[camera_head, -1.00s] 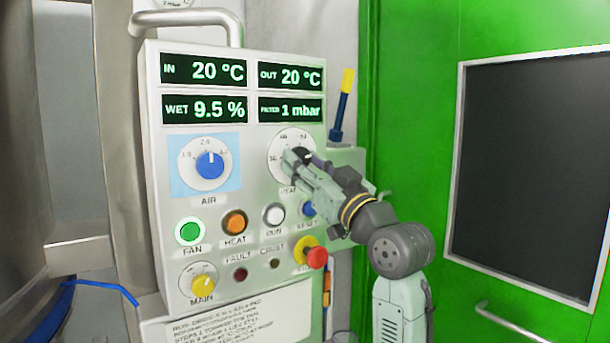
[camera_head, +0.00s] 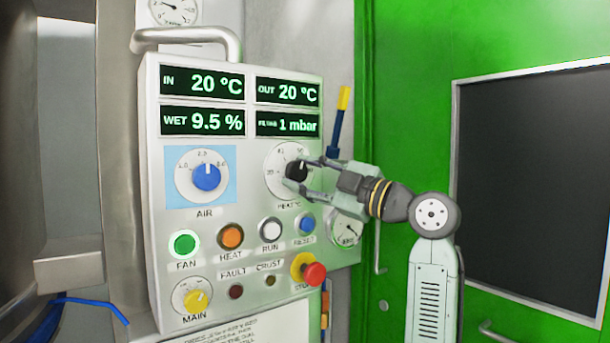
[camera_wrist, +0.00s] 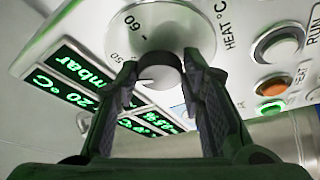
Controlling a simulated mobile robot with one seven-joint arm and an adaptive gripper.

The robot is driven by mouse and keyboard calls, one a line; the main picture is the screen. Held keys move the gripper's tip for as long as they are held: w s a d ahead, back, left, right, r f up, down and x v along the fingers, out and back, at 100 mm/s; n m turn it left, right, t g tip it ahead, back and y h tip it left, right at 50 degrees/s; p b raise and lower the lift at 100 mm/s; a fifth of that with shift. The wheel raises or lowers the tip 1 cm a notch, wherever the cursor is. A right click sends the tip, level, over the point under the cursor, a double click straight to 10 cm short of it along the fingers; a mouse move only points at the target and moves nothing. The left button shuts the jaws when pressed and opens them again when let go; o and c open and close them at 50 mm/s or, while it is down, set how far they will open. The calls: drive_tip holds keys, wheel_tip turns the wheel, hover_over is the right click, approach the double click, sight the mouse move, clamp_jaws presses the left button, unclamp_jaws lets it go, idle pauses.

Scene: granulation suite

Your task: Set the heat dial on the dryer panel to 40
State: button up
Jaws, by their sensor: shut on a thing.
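The dryer panel (camera_head: 350,262) carries a round white heat dial (camera_head: 272,190) with a black knob (camera_head: 296,171) on its upper right area. Its pale pointer mark leans up and right, near the scale's 50, though the exact reading is hard to tell. My gripper (camera_head: 306,176) comes from the right with its fingers closed on the knob's two sides. In the wrist view the knob (camera_wrist: 160,66) sits between the fingertips (camera_wrist: 160,78). The 50 and 60 marks and HEAT °C lettering show there. The fingers hide part of the dial.
The blue air dial (camera_head: 207,177) is to the left. Below are several push buttons, including the lit green fan button (camera_head: 183,244), and a red stop knob (camera_head: 314,274). A blue-and-yellow handled tool (camera_head: 340,115) stands behind the panel. A green door (camera_head: 410,60) is at right.

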drive_tip(key=n, duration=0.2)
drive_tip(key=n+g+p, duration=0.1)
drive_tip(key=n, duration=0.1)
drive_tip(key=n+g+h+p, duration=0.1)
drive_tip(key=shift+r+n, duration=0.35)
drive_tip(key=shift+n, duration=0.05)
drive_tip(key=shift+n+g+h+p, duration=0.3)
drive_tip(key=shift+n+h+p, duration=0.7)
drive_tip(key=shift+n, duration=1)
drive_tip(key=o, duration=1.1)
drive_tip(key=shift+o, duration=0.2)
drive_tip(key=v, duration=1.2)
